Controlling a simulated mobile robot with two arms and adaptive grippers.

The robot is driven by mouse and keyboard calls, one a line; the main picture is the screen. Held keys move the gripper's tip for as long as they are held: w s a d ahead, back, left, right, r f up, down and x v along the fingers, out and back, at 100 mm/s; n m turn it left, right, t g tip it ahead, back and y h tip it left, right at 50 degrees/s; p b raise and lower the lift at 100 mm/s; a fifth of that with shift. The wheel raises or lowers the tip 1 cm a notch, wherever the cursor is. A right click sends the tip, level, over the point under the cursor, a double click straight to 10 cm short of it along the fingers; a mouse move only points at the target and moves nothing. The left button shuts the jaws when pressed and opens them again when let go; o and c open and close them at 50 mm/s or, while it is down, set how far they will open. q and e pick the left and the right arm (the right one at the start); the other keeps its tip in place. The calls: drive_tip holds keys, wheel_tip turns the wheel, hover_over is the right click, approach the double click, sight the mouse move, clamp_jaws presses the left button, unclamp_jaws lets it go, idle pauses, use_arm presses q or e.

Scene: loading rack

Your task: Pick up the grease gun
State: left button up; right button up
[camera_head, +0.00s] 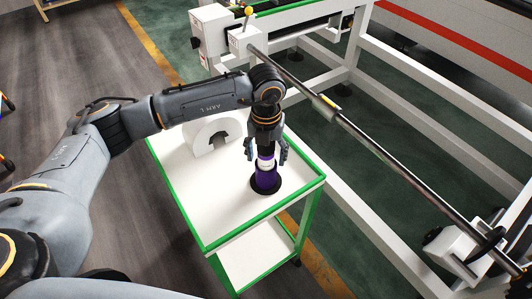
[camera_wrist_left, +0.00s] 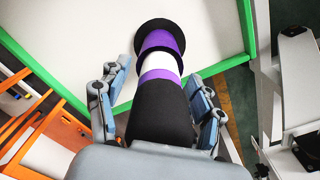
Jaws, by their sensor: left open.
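The grease gun (camera_head: 266,178) stands upright on the white cart top (camera_head: 215,215). It is purple and black with a white band and a round black base. In the left wrist view the grease gun (camera_wrist_left: 160,65) runs between the two fingers of my left gripper (camera_wrist_left: 158,105). My left gripper (camera_head: 267,152) points down over the upper part of the grease gun. Its fingers are spread on either side, and gaps show between them and the body in the wrist view. My right gripper is not in view.
A white arch-shaped block (camera_head: 205,136) stands on the cart behind and left of the grease gun. The cart has a green rim. A white rack frame (camera_head: 375,222) with a long metal bar (camera_head: 360,135) stands close on the right. The cart's front part is clear.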

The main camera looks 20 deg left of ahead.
use_arm(q)
drive_tip(key=c, duration=1.2)
drive_tip(key=shift+r, duration=0.1)
drive_tip(key=shift+c, duration=0.2)
drive_tip(key=shift+r, duration=0.35)
wheel_tip(320, 180, up, 8)
drive_tip(key=b, duration=0.3)
drive_tip(key=shift+r, duration=0.65)
